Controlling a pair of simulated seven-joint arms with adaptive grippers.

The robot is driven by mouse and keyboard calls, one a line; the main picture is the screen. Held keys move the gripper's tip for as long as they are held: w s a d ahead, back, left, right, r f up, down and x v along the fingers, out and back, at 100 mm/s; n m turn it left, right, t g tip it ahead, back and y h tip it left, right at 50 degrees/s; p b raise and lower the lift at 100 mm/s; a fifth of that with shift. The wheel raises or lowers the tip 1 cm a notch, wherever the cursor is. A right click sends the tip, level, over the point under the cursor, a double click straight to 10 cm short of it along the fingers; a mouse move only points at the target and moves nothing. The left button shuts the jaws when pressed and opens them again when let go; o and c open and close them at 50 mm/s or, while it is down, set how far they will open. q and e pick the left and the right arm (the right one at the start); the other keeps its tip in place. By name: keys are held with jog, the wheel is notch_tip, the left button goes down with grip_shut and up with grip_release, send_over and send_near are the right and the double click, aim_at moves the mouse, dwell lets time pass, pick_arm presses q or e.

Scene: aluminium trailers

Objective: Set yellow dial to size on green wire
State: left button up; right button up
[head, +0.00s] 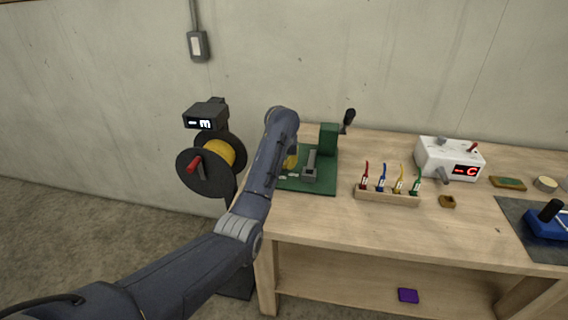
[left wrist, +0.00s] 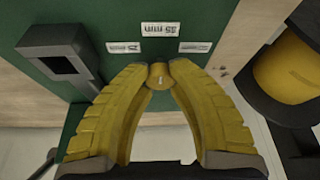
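The yellow dial (left wrist: 158,76) is a small round knob on the green machine's base plate (left wrist: 95,15). Printed labels surround it; the top one (left wrist: 160,29) reads 35 mm and the two beside it are too blurred to read. My left gripper (left wrist: 157,72) has its yellow fingertips closed against both sides of the dial. In the head view the left gripper (head: 290,162) is over the left part of the green base (head: 322,184), and the dial is hidden. The green wire (head: 417,181) stands at the right end of a wooden rack; its tag is unreadable.
The rack (head: 385,196) also holds red, blue and yellow wires. A black-flanged yellow spool (head: 219,153) is left of the table. A white box with a red display (head: 450,158) and a blue tool (head: 547,224) are farther right.

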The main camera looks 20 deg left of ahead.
pick_arm(q)
grip_shut()
jog(key=shift+m, duration=0.3)
jog(key=m+h, duration=0.2)
jog(key=m, duration=0.2)
jog(key=shift+a+m, duration=0.1)
jog(key=shift+m, duration=0.3)
jog(key=m+h, duration=0.1)
jog(key=m, duration=0.2)
jog(key=m+g+h, duration=0.1)
jog(key=m, duration=0.2)
jog(key=shift+a+f, duration=0.1)
jog(key=shift+m+g, duration=0.3)
jog(key=o, duration=1)
grip_release()
jog(key=shift+c, duration=0.2)
